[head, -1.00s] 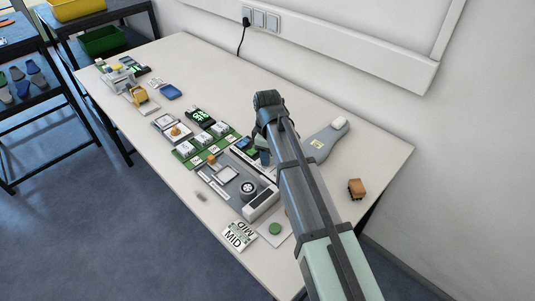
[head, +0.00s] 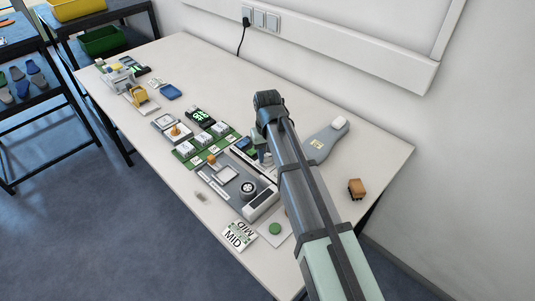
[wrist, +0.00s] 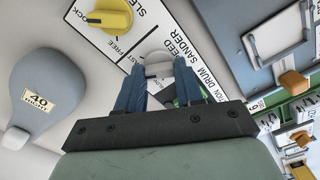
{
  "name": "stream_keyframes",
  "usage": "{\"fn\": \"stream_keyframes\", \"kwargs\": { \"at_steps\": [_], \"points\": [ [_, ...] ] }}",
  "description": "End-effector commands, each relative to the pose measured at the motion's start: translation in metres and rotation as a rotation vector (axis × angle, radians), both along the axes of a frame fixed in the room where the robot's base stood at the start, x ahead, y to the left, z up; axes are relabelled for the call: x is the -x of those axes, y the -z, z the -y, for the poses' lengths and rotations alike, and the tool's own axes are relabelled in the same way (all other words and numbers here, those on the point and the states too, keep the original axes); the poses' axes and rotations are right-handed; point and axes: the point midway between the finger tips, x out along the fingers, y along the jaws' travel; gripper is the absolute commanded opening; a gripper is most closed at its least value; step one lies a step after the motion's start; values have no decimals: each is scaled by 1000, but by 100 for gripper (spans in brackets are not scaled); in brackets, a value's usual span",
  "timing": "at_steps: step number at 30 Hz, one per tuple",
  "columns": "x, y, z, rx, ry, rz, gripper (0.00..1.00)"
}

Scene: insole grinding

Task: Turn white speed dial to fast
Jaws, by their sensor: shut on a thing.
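The white speed dial (wrist: 158,58) shows in the wrist view on a light panel, beside printing that reads SPEED, SANDER and FAST. My gripper (wrist: 158,70) has its two blue fingers shut on the dial, one on each side. The fingers hide part of the dial and some of the scale, so I cannot tell exactly where it points. In the head view my arm covers the dial, and only part of my gripper (head: 265,157) shows.
A yellow knob (wrist: 112,14) sits on the same panel near FREE. A grey paddle-shaped thing with a label (wrist: 40,95) lies beside the panel; it also shows in the head view (head: 322,146). The table front is mostly clear.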

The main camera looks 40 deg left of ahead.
Motion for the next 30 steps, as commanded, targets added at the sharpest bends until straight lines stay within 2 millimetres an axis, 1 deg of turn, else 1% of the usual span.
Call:
{"fn": "stream_keyframes", "kwargs": {
  "at_steps": [6, 15, 21, 30],
  "points": [
    [0, 0, 0, 0, 196, 1, 6],
    [0, 0, 0, -1, 411, 1, 6],
    [0, 0, 0, -1, 497, 1, 6],
    [0, 0, 0, -1, 546, 1, 6]
  ]
}}
